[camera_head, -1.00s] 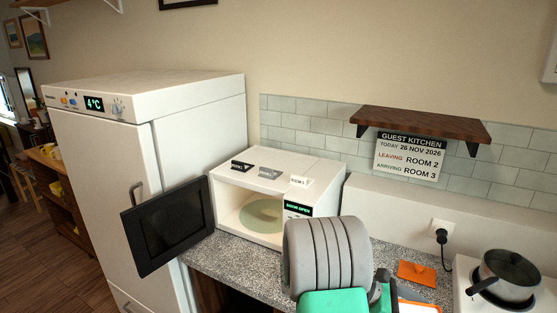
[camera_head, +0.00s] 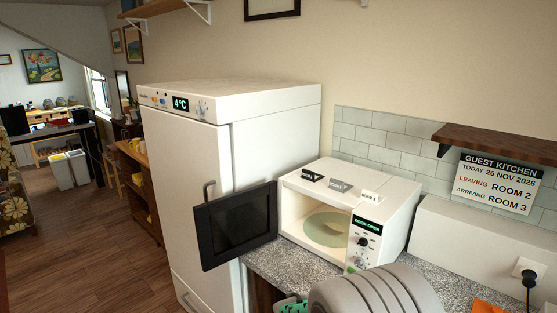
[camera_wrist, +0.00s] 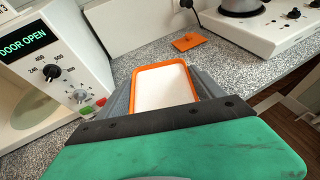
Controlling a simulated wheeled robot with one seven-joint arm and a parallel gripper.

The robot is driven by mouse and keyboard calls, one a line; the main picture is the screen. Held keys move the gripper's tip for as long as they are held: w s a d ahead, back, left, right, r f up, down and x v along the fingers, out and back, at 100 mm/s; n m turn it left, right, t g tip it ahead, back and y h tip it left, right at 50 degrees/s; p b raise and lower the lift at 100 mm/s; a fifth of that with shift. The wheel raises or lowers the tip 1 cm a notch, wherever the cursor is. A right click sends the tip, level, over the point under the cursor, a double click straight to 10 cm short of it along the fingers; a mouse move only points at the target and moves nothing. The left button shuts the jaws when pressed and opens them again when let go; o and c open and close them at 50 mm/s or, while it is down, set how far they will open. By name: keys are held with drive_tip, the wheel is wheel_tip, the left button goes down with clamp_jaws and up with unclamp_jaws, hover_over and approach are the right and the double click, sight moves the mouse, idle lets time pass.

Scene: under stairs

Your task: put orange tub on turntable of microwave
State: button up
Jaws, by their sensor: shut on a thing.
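The orange tub (camera_wrist: 136,84), with an orange rim and a white inside, is held between the grey fingers of my gripper (camera_wrist: 165,92) in the wrist view. My gripper is shut on it, above or near the speckled counter. In the head view the tub is not seen, and my grey arm covers the lower right. The white microwave (camera_head: 398,215) stands on the counter with its dark door (camera_head: 236,226) swung open to the left. Its pale green turntable (camera_head: 325,230) shows inside and looks empty. In the wrist view the microwave (camera_wrist: 88,45) is left of the tub.
A white fridge (camera_head: 190,180) stands left of the microwave, behind the open door. A flat orange piece (camera_wrist: 187,42) lies on the counter (camera_wrist: 225,58). A hob with a pot (camera_wrist: 240,6) is beyond it. A wooden shelf (camera_head: 500,143) hangs at right.

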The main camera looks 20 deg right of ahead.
drive_tip(key=w+a+n+t+y, duration=0.3)
drive_tip(key=w+a+n, duration=0.1)
drive_tip(key=a, duration=0.5)
drive_tip(key=w+a+n+t+y+b, duration=0.1)
drive_tip(key=w+a+n+t+y, duration=0.2)
drive_tip(key=a, duration=0.7)
drive_tip(key=w+a+n+t+y, duration=0.3)
drive_tip(key=w+a+n+t, duration=0.1)
drive_tip(key=a, duration=0.6)
drive_tip(key=shift+w+a+r+n+b, duration=0.15)
drive_tip(key=shift+w+r+n+b, duration=0.3)
drive_tip(key=shift+w+n, duration=0.2)
